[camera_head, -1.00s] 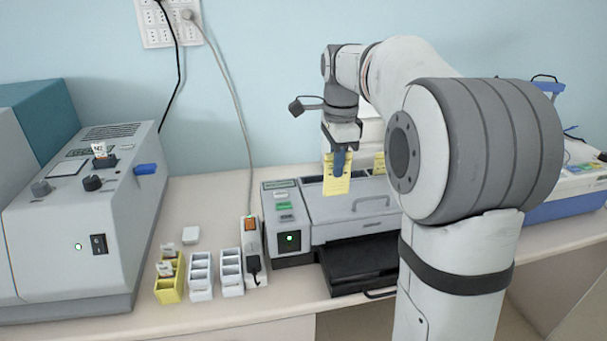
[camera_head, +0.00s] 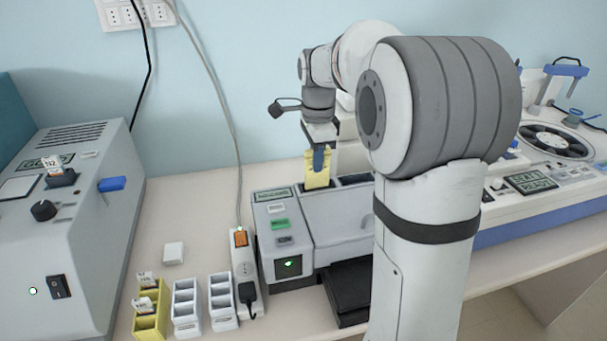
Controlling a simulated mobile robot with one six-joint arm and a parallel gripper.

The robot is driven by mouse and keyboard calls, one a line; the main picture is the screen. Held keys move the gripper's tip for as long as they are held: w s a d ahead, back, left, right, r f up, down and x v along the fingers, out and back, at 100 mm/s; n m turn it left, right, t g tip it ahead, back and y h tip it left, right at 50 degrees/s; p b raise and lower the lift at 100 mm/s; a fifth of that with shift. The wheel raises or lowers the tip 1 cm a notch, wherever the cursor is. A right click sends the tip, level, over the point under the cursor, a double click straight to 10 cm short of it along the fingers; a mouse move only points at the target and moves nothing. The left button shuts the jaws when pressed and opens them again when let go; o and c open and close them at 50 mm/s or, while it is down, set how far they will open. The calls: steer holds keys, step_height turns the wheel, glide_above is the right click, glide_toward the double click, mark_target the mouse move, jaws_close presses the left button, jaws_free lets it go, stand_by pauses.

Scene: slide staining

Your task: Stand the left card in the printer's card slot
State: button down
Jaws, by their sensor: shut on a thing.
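A yellow card (camera_head: 317,181) is upright at the top of the grey printer (camera_head: 335,217), at its left side. My gripper (camera_head: 318,160) points down and is shut on the card's upper part. The card's lower part is cut off from view at the printer's top edge, and less of it shows than its full length. It looks partly down in an opening there, but I cannot tell how deep it sits or whether it touches the bottom. Dark openings (camera_head: 355,180) show in the printer's top to the right of the card. My arm hides the printer's right side.
A large grey machine (camera_head: 62,235) stands at the left. A yellow rack (camera_head: 150,323) and white racks (camera_head: 186,307) stand in front, beside a power strip (camera_head: 243,268). A black tray (camera_head: 347,290) juts from the printer's front. A blue-and-white machine (camera_head: 530,205) is at the right.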

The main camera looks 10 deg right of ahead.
mark_target(317, 187)
steer(key=shift+d+f, duration=0.2)
steer(key=shift+f, duration=1.65)
steer(key=shift+f, duration=0.1)
steer(key=shift+f, duration=0.15)
steer(key=c, duration=1.5)
jaws_free()
steer(key=shift+c, duration=0.2)
